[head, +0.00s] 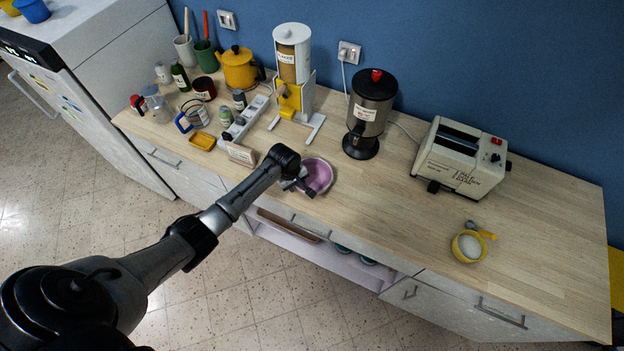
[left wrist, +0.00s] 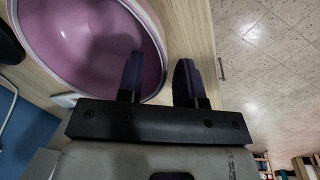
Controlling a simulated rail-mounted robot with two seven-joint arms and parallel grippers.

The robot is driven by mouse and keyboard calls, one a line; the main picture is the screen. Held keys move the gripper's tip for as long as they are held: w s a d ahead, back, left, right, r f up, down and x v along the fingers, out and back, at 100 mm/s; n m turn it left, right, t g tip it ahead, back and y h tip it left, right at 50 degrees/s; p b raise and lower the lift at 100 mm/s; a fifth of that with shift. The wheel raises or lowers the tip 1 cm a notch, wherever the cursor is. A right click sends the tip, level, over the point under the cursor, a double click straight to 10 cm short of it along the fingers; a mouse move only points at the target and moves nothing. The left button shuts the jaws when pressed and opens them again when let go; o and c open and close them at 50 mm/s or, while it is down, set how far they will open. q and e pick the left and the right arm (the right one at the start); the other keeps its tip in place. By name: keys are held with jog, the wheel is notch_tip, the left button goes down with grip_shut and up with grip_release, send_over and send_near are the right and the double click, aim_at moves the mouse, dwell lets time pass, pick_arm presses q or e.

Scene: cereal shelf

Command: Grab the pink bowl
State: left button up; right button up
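The pink bowl (head: 319,173) sits upright near the front edge of the wooden counter, partly hidden by my left gripper (head: 302,186) in the head view. In the left wrist view the bowl (left wrist: 85,45) fills the upper left, with its inside facing the camera. My left gripper (left wrist: 160,75) is open there. One dark finger appears over the bowl's inside and the other outside it, with the rim in the gap between them. I cannot tell whether either finger touches the bowl. My right gripper is not in view.
The counter between bowl and yellow bowl is clear.

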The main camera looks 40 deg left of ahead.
pick_arm(q)
jog(key=shift+w+f, duration=0.15)
jog(key=shift+f, duration=0.75)
jog(key=shift+c, duration=0.3)
grip_shut()
